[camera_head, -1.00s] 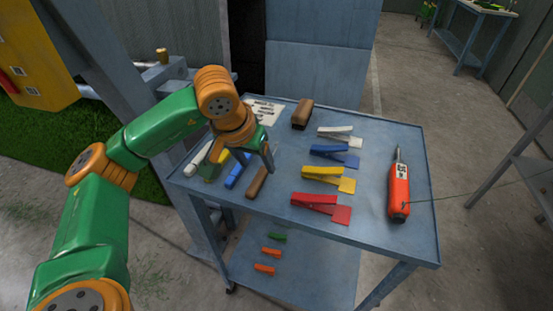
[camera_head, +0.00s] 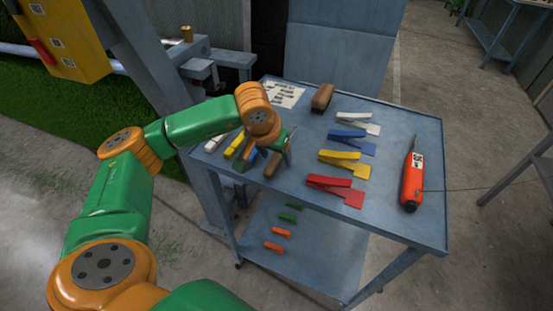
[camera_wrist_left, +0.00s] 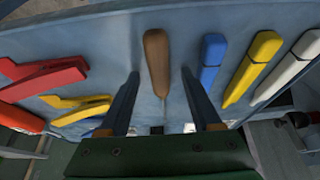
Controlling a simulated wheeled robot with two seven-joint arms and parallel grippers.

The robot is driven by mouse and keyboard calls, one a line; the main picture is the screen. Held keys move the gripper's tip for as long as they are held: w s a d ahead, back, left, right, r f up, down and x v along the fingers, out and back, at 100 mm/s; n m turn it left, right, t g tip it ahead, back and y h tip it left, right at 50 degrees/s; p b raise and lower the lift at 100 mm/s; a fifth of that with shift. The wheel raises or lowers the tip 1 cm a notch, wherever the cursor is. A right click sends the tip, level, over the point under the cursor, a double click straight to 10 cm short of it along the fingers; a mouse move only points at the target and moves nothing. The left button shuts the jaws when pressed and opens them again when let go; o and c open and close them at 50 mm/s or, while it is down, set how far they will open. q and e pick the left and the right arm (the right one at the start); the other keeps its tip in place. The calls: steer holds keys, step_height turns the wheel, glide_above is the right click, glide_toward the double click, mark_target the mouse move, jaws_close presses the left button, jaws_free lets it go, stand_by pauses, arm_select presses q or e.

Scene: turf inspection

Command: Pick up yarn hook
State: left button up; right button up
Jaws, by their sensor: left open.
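A brown handle (camera_head: 272,166), which may be the yarn hook, lies on the blue-grey cart top, near its left front edge. In the left wrist view the same brown handle (camera_wrist_left: 157,58) lies between the two fingers, its far end pointing away. No hook shape can be made out. My left gripper (camera_wrist_left: 161,76) is open and empty, its fingers on either side of the handle, apart from it; I cannot tell how far above. In the head view the wrist partly hides the handle's surroundings. My right gripper is not in view.
Blue (camera_wrist_left: 211,60), yellow (camera_wrist_left: 254,66) and white (camera_wrist_left: 292,66) handles lie beside the brown one. Coloured clips, such as the red one (camera_head: 336,189), a brown block (camera_head: 322,98), a paper sheet (camera_head: 275,93) and an orange tool (camera_head: 411,181) also lie on the cart (camera_head: 392,212).

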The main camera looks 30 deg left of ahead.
arm_select(q)
steer(key=shift+f, duration=0.1)
jaws_close()
